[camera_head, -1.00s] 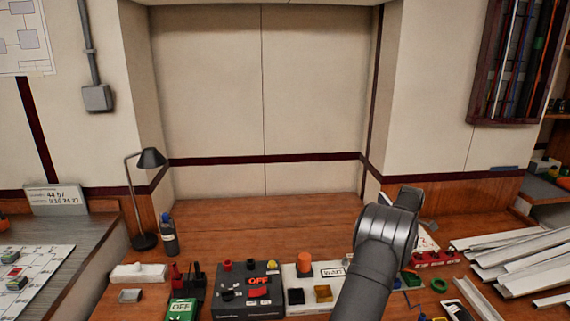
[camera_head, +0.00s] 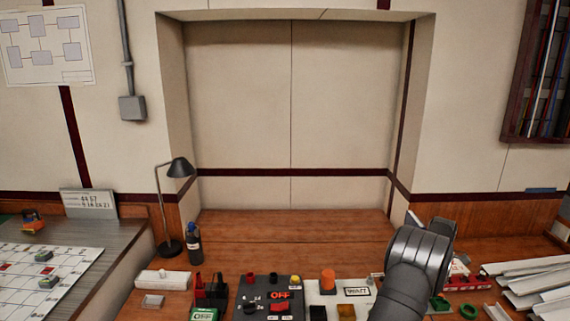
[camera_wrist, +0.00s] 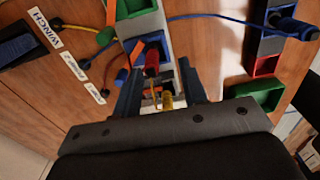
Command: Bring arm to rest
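My arm (camera_head: 412,265) shows as a dark grey jointed link at the lower right of the head view, raised over the bench. My gripper is out of the head view. In the wrist view my gripper (camera_wrist: 160,72) has its two dark fingers apart, with a gap between them. Red and yellow plug-like parts show in that gap, and they look to lie beyond the fingers. I see nothing clamped. The exact distance from the fingertips to these parts cannot be told.
A dark control box (camera_head: 262,310) with a red OFF switch and a white box with an orange lamp (camera_head: 328,279) stand at the front. A desk lamp (camera_head: 178,168) and bottle (camera_head: 194,244) stand left. White trunking (camera_head: 540,268) lies right. The wrist view shows a blue cable (camera_wrist: 225,17). The rear bench is clear.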

